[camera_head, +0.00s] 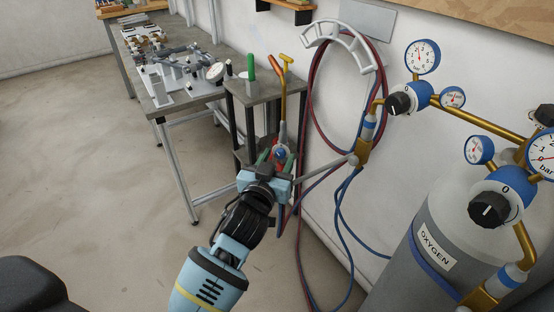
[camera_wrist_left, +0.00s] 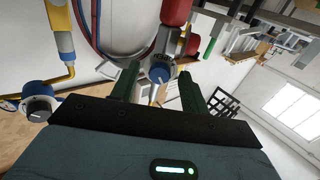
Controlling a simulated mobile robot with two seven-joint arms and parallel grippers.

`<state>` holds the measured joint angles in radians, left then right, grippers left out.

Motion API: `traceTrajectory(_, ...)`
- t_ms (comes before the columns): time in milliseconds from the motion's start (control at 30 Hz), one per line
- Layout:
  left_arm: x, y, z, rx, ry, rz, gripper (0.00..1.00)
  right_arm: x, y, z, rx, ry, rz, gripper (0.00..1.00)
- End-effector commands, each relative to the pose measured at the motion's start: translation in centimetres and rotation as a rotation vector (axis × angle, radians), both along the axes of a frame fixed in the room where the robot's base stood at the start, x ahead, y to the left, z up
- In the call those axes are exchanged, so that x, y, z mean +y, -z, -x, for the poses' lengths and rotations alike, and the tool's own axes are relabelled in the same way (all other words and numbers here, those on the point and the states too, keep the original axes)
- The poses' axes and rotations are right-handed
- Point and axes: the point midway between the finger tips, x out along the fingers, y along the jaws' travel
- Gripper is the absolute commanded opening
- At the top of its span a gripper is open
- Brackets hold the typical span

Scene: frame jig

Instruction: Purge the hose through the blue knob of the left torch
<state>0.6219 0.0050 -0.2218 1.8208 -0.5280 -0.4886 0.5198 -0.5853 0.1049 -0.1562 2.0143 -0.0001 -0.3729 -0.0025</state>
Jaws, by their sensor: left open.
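A torch with a brass-yellow neck (camera_head: 285,75) stands upright at the small dark stand beside the wall. Its blue knob (camera_head: 280,154) is low on it, facing my left gripper (camera_head: 277,158). In the left wrist view the blue knob (camera_wrist_left: 160,73) lies between my two green fingertips, with a pale mark on its face. The left gripper is open, with a finger on either side of the knob; I cannot tell whether they touch it. A red part (camera_wrist_left: 176,12) of the torch shows above the knob. My right gripper is not in view.
Red and blue hoses (camera_head: 316,90) hang from a white wall holder (camera_head: 342,40). A grey oxygen cylinder (camera_head: 440,225) with regulators and gauges stands at the right. A green-handled tool (camera_head: 250,67) is on the stand.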

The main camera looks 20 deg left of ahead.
Motion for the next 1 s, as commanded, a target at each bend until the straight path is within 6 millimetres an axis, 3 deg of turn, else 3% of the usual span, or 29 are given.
traceTrajectory(233, 0.0, 0.0, -0.1, 0.0, 0.0, 0.0, 0.45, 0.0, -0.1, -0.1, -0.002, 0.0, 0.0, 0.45)
traceTrajectory(567, 0.0, 0.0, 0.0, 0.0, 0.0, 0.0, 0.02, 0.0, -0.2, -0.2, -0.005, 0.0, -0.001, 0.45)
traceTrajectory(1000, 0.0, -0.4, -0.1, 0.012, -0.001, -0.113, 0.01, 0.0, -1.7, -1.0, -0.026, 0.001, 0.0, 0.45)
